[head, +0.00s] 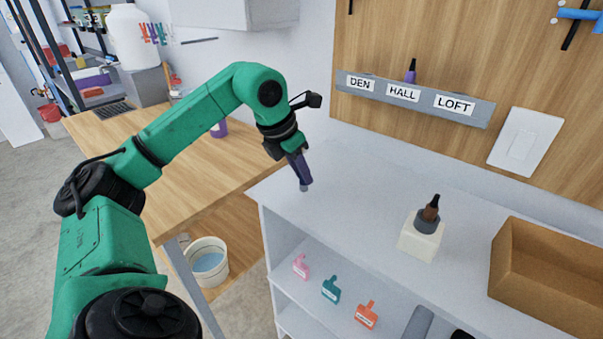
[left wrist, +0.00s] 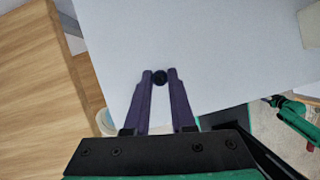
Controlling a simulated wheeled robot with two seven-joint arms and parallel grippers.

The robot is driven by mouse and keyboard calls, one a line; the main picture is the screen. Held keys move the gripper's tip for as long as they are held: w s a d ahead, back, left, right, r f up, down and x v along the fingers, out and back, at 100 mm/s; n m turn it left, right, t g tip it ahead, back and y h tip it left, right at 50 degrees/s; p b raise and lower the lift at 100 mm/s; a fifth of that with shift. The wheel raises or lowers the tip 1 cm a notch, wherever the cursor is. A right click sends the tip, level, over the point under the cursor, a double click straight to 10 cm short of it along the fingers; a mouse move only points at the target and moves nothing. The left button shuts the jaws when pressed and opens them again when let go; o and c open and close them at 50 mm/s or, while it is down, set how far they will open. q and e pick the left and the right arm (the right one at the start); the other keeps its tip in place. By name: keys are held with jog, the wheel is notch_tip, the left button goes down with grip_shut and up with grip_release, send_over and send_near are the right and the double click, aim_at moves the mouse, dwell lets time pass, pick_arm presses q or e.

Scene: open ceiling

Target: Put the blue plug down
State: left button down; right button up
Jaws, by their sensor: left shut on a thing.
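My left gripper (head: 304,184) hangs over the back left part of the white shelf top (head: 345,195), its purple fingers pointing down. In the left wrist view its fingertips (left wrist: 160,78) are shut on a small plug with a round, dark top (left wrist: 160,77). In the head view only a small grey-blue bit of the plug shows at the fingertips; the rest is hidden. I cannot tell whether it touches the surface. My right gripper is not seen.
A cardboard box (head: 548,280) stands at right. A rack labelled DEN, HALL, LOFT (head: 412,105) holds a purple plug (head: 410,72). Tags (head: 331,289) hang below the shelf top. The surface around the gripper is clear.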

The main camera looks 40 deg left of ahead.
pick_arm(q)
jog(key=shift+f, duration=0.2)
jog(key=c, duration=0.8)
grip_release()
jog(key=shift+o, duration=0.2)
jog(key=shift+r, duration=0.55)
jog(key=p+v, duration=0.3)
jog(key=v, duration=0.8)
jog(key=shift+s+r, duration=0.15)
